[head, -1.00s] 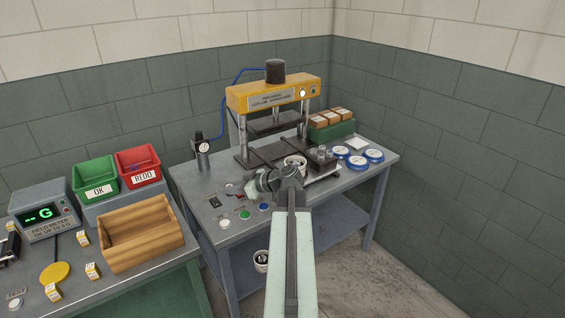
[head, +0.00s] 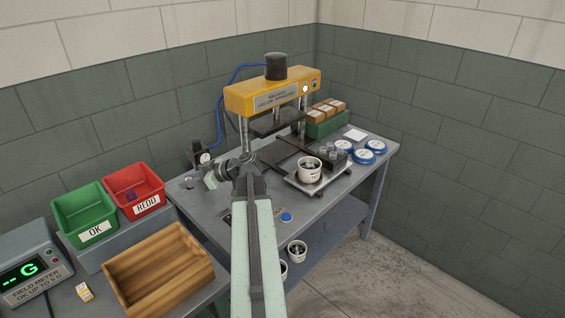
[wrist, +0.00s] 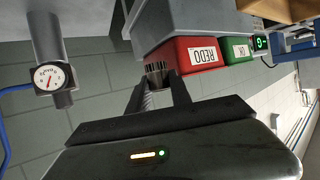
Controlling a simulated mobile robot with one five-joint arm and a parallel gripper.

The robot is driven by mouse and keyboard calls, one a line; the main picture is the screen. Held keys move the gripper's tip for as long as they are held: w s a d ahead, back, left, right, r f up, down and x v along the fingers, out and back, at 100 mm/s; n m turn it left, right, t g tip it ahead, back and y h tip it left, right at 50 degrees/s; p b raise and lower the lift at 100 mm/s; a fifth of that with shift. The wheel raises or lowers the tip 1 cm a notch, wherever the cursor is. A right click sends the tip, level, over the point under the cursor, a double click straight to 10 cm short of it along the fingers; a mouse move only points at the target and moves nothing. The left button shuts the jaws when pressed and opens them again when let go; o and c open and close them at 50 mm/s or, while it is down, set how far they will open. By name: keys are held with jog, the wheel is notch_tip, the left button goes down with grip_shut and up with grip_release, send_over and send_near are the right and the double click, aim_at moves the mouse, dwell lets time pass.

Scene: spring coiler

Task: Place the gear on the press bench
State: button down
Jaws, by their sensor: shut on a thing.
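In the wrist view my gripper (wrist: 158,88) is shut on a small dark, ridged piece (wrist: 155,70) that looks like the gear. It is held at the fingertips, clear of any surface. In the head view my arm reaches over the grey press bench (head: 365,178), with its end near the bench's left side, in front of the gauge. The fingertips and the gear are hard to make out there. The yellow press (head: 265,97) stands at the back of the bench.
A white cup (head: 309,172) sits on a plate right of my arm. Blue-and-white discs (head: 362,156) and a green crate (head: 328,123) are at the right. A gauge (head: 204,158) stands back left. Red (head: 136,194) and green (head: 87,215) bins and a wooden tray (head: 160,264) are left.

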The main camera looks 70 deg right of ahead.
jog(key=shift+w+a, duration=0.1)
jog(key=b, duration=0.8)
send_over(194, 201)
notch_tip(194, 201, down, 8)
jog(key=shift+a+r+n+y, duration=0.15)
jog(key=shift+r+n+y, duration=0.15)
jog(key=shift+y, duration=0.1)
notch_tip(194, 201, down, 10)
jog(key=b, duration=1)
jog(key=shift+f, duration=0.25)
jog(key=shift+r, duration=0.25)
jog(key=shift+f, duration=0.2)
jog(key=c, duration=1.2)
grip_release()
